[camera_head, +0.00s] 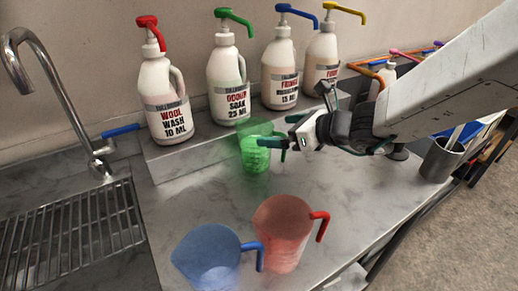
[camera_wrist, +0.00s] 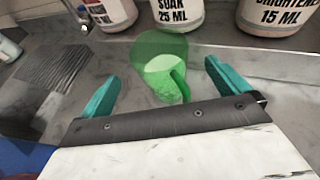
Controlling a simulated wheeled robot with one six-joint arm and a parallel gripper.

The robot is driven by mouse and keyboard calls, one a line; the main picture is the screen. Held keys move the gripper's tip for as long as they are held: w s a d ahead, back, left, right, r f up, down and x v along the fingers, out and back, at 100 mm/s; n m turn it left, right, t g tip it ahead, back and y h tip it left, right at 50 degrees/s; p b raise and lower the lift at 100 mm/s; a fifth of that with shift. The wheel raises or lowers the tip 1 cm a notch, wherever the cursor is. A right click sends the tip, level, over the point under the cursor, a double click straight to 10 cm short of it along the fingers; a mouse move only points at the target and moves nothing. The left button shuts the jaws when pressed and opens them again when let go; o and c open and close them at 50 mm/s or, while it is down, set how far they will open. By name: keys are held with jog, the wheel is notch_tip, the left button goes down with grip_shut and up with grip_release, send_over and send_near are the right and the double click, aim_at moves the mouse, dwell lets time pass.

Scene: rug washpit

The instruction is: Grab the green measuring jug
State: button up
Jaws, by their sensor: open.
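The green measuring jug (camera_head: 256,150) is see-through and stands upright on the grey counter, in front of the raised ledge. Its handle is on the right side in the head view. My gripper (camera_head: 272,142) is at the jug's right, near its handle. In the wrist view the jug (camera_wrist: 163,70) shows between and beyond the two teal fingers of my gripper (camera_wrist: 160,84), which are apart. I cannot tell whether a finger touches the jug.
A red jug (camera_head: 284,235) and a blue jug (camera_head: 210,258) stand at the front of the counter (camera_head: 185,200). Several white pump bottles (camera_head: 228,80) line the ledge behind. A sink with a rack (camera_head: 75,235) is at the left. A grey cup (camera_head: 440,160) stands at the right.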

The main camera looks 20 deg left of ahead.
aim_at(243, 128)
jog(key=x, duration=0.7)
jog(key=shift+a+r, duration=0.2)
jog(key=shift+a, duration=0.15)
jog(key=c, duration=1.5)
jog(key=shift+c, duration=1.4)
jog(key=shift+r, duration=0.1)
jog(key=shift+r, duration=0.1)
